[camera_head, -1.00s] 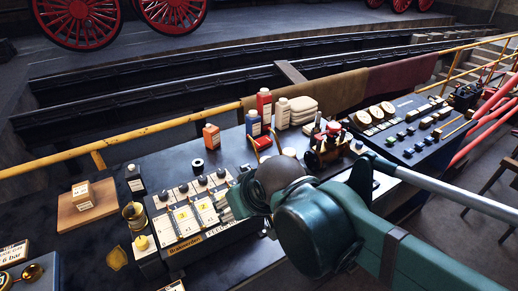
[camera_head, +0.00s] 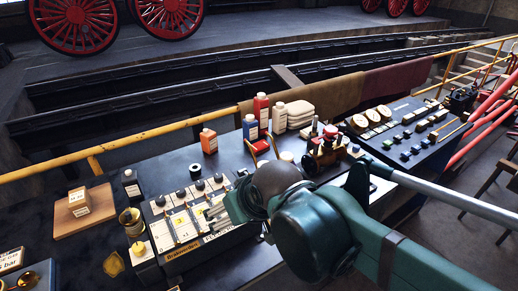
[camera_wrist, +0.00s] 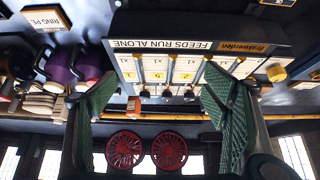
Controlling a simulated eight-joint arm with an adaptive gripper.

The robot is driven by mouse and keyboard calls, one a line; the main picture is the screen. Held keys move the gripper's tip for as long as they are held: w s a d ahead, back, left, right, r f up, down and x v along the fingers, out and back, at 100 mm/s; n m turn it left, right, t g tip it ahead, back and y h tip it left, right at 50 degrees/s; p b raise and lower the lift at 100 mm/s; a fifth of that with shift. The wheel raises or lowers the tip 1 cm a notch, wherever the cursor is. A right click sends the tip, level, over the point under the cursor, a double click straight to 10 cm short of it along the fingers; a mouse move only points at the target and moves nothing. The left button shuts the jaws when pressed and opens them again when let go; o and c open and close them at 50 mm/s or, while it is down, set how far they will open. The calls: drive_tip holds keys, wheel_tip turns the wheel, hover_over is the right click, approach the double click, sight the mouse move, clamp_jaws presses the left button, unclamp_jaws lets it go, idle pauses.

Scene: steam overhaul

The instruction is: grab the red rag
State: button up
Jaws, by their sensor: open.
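A dark red cloth (camera_head: 401,76), the only reddish rag I can make out, hangs over the yellow rail at the back right in the head view. It lies beside a brown cloth (camera_head: 335,98) on the same rail. My gripper (camera_head: 214,211) is over the labelled Brakwerden panel (camera_head: 186,228), well to the left of and nearer than the red cloth. In the wrist view, which is upside down, my gripper's green fingers (camera_wrist: 158,90) are spread apart with nothing between them. I cannot pick out the red cloth there for sure.
Bottles (camera_head: 261,108), a stack of folded pale cloths (camera_head: 299,113) and a red-and-brass device (camera_head: 326,146) stand between my gripper and the rail. A sloped gauge console (camera_head: 410,132) is at the right. The yellow rail (camera_head: 140,145) borders the bench.

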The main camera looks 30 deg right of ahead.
drive_tip(key=w+d+r+g+p, duration=0.1)
drive_tip(key=w+d+r+p, duration=0.15)
drive_tip(key=w+d, duration=0.45)
drive_tip(key=w+d+r+g+p, duration=0.2)
drive_tip(key=w+r, duration=0.1)
drive_tip(key=w, duration=0.8)
drive_tip(key=w+d+r+g+p, duration=0.1)
drive_tip(key=w+d+r+p, duration=0.15)
drive_tip(key=w+d, duration=0.45)
drive_tip(key=w+d+f+g+p, duration=0.1)
drive_tip(key=w+d+f+p, duration=0.1)
drive_tip(key=w+d+f, duration=0.3)
drive_tip(key=w+d+f+g+p, duration=0.1)
drive_tip(key=w+d+f+p, duration=0.1)
drive_tip(key=w+d+f, duration=0.4)
drive_tip(key=w+d+f+n+g+p, duration=0.1)
drive_tip(key=w+d+f, duration=0.4)
drive_tip(key=w+d, duration=0.2)
drive_tip(key=shift+w+d+f+p, duration=0.3)
drive_tip(key=shift+d+p, duration=0.05)
drive_tip(key=shift+p, duration=0.05)
drive_tip(key=shift+w+d+f, duration=0.1)
drive_tip(key=shift+d+f, duration=0.2)
drive_tip(key=shift+f, duration=0.1)
drive_tip(key=shift+f, duration=0.1)
